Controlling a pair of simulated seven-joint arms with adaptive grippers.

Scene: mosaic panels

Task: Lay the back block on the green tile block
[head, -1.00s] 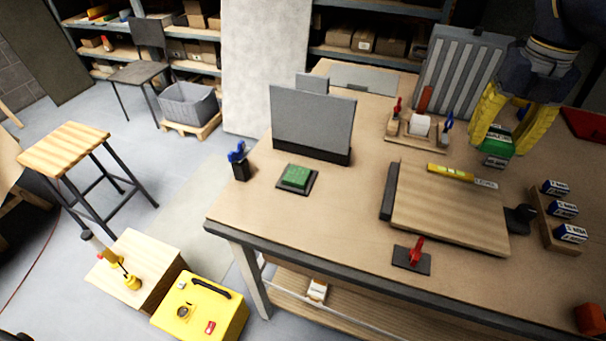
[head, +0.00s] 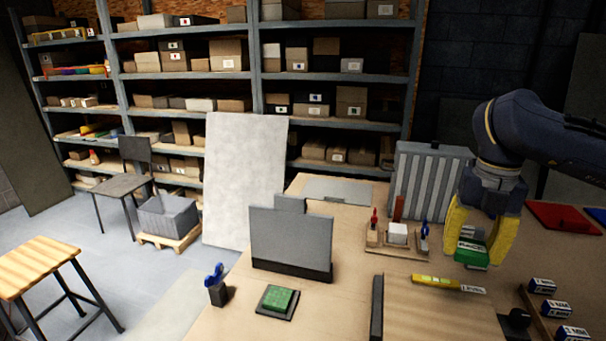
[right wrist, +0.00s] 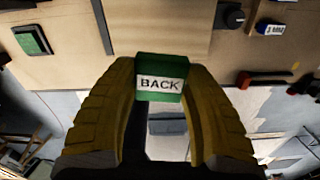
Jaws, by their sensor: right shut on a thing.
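The back block (head: 471,252) is green with a white label. In the right wrist view the block (right wrist: 160,66) shows the word BACK on its label. My right gripper (head: 480,250) has its yellow fingers shut on it, and holds it above the table at the right. The green tile block (head: 278,298) lies on a dark square base on the table, well to the left of the gripper. It also shows in the right wrist view (right wrist: 32,40) at the upper left, apart from the held block. My left gripper is not in view.
A grey upright panel (head: 291,240) stands behind the green tile block, and a blue-handled clamp (head: 215,284) stands left of it. A yellow level (head: 435,282) and a wooden rack (head: 396,246) with small tools lie between the tile block and my gripper.

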